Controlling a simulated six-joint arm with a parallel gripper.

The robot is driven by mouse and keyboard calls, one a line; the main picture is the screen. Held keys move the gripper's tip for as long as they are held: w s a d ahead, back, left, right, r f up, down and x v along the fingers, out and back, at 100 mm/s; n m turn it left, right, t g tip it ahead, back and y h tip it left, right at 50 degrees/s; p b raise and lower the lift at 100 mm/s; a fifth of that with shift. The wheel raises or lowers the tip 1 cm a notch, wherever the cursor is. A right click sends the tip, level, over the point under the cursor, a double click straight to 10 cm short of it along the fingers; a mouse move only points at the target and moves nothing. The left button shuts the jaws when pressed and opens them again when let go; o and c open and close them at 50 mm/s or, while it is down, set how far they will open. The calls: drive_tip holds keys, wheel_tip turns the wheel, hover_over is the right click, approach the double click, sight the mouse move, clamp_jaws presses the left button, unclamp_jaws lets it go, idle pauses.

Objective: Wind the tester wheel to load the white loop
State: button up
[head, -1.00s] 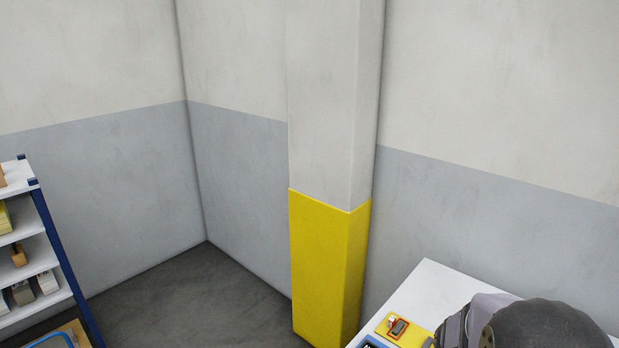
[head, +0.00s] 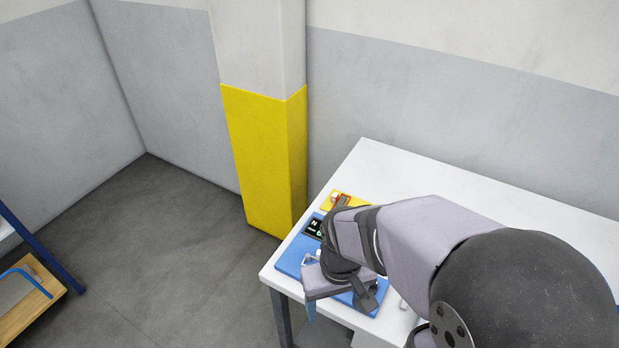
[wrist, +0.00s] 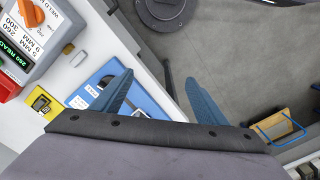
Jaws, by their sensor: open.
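My gripper (wrist: 159,78) is open and empty, its two blue fingers spread apart. In the wrist view its left finger lies in front of a blue plate (wrist: 146,91) on the white table, and the right finger is over the floor past the table edge. In the head view the blue plate (head: 289,262) carries a small dark display (head: 313,227); my arm covers much of it. I cannot make out the tester wheel.
A grey box with an orange knob (wrist: 31,13) and green readout stands at the wrist view's upper left. A yellow plate (head: 331,200) lies behind the blue one. The white table (head: 400,165) is clear at the back. A wooden-topped cart (head: 35,297) stands at left.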

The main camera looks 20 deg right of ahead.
drive_tip(key=shift+o, duration=0.4)
idle(0.4)
drive_tip(key=o, duration=0.5)
drive_tip(key=shift+o, duration=1.3)
drive_tip(key=shift+d+r+p, duration=0.1)
drive_tip(key=shift+r+p, duration=0.25)
drive_tip(key=w+d+f+m+g+p, duration=0.15)
drive_tip(key=w+d+p, duration=0.3)
drive_tip(key=w, duration=0.55)
drive_tip(key=w+d+m+p, duration=0.25)
drive_tip(key=w+p, duration=0.25)
drive_tip(key=w, duration=0.4)
drive_tip(key=w+d+r+m+t, duration=0.1)
drive_tip(key=w+d+r+m, duration=0.1)
drive_tip(key=w+r+m, duration=0.3)
drive_tip(key=shift+w+d+r, duration=0.25)
drive_tip(key=shift+w+r, duration=0.6)
drive_tip(key=shift+w, duration=1.35)
